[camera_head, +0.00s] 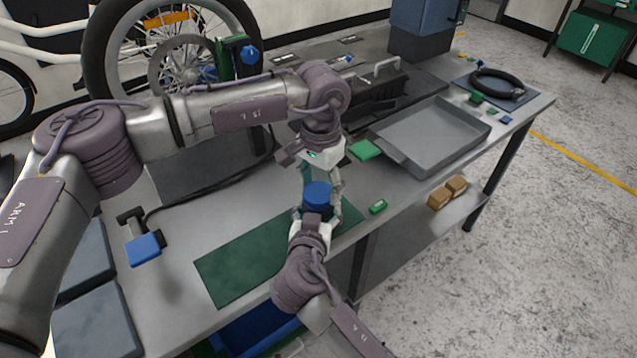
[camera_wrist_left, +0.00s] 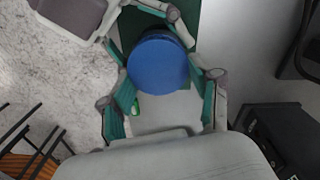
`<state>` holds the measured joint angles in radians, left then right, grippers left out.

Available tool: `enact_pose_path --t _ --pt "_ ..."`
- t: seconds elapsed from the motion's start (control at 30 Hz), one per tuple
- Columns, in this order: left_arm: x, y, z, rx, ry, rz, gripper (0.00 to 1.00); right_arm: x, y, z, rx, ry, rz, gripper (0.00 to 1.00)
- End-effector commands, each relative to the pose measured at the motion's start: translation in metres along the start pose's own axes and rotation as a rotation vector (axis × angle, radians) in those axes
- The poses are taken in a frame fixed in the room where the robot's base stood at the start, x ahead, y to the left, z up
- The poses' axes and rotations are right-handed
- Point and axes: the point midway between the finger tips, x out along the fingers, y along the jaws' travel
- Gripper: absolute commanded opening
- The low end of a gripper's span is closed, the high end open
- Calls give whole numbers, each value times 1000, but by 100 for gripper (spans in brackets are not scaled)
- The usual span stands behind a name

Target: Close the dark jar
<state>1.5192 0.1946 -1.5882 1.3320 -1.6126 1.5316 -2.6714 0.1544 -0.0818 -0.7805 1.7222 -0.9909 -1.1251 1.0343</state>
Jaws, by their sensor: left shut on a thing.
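A round blue lid (camera_head: 317,194) shows between both grippers above the dark green mat (camera_head: 235,262). It also shows from above as a blue disc in the left wrist view (camera_wrist_left: 158,65). My left gripper (camera_head: 321,190) points down and is shut on the lid, with a finger on either side. The dark jar (camera_head: 315,216) is mostly hidden under the lid and between the fingers of my right gripper (camera_head: 317,218). My right gripper reaches in from the front, its fingers on both sides of the jar below the lid. The seam between lid and jar is hidden.
A grey metal tray (camera_head: 408,160), a black toolbox (camera_head: 372,88) and a green block (camera_head: 364,149) are on the workbench to the right. A small green item (camera_head: 377,207) lies near the front edge. A blue-handled tool (camera_head: 143,247) is at left. A bike wheel stands behind.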

Motion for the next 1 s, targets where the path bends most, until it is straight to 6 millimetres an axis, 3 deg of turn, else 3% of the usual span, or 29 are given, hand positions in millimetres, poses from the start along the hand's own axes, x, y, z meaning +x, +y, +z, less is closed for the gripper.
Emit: enact_pose_path --t 0.2,0.5,0.53,0.67,1.0 --pt "-1 1 0 214 2 -1 53 0 0 1 -1 -2 0 0" --pt "-1 1 -1 227 3 -1 53 0 0 1 -1 -2 0 0" --pt "-1 1 -1 227 3 -1 68 0 0 1 -1 -2 0 0" --pt "-1 1 0 226 2 -1 88 0 0 1 -1 -2 0 0" --pt "-2 1 0 225 1 -1 88 0 0 1 -1 -2 0 0"
